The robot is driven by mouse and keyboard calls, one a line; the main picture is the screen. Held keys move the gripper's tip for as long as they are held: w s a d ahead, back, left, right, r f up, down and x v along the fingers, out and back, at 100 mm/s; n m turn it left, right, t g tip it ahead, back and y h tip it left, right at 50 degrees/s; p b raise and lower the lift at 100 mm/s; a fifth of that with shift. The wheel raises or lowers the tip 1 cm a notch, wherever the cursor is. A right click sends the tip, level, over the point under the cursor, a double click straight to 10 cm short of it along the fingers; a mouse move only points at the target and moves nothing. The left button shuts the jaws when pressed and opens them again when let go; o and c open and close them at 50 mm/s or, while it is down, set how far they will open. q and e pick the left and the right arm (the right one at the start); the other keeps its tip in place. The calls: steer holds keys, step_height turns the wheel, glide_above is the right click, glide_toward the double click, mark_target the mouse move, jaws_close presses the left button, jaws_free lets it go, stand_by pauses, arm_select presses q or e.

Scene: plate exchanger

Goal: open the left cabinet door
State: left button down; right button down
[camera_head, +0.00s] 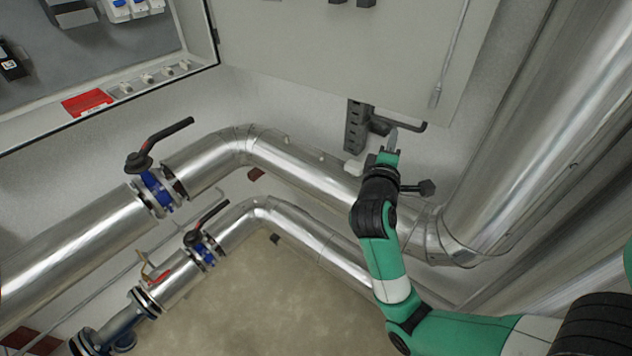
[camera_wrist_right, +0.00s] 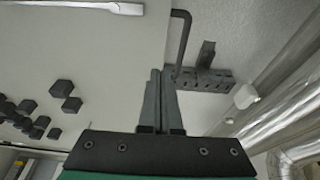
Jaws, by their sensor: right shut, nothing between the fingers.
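A grey cabinet (camera_head: 110,60) at the upper left shows its open inside, with devices and a red label. A pale flat panel (camera_head: 320,60), which looks like a door, extends right from the cabinet's edge. It also fills the upper left of the right wrist view (camera_wrist_right: 110,45). A long metal rod (camera_head: 450,55) lies along the panel near its right edge. My right gripper (camera_head: 392,140) is just below the panel's lower edge, shut and empty. In the wrist view its fingers (camera_wrist_right: 160,95) are together near that edge; contact cannot be told. My left gripper is out of view.
A dark perforated bracket (camera_head: 354,128) and a bent black bar (camera_head: 410,126) are close beside my right gripper. Large silver pipes (camera_head: 310,170) run below, with a black-handled valve (camera_head: 158,185) at left. A thick pipe (camera_head: 550,110) bounds the right. Bare floor shows at bottom centre.

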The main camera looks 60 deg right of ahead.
steer(key=shift+a, duration=0.1)
steer(key=s+a+b, duration=0.1)
steer(key=a, duration=1)
steer(key=shift+a, duration=0.2)
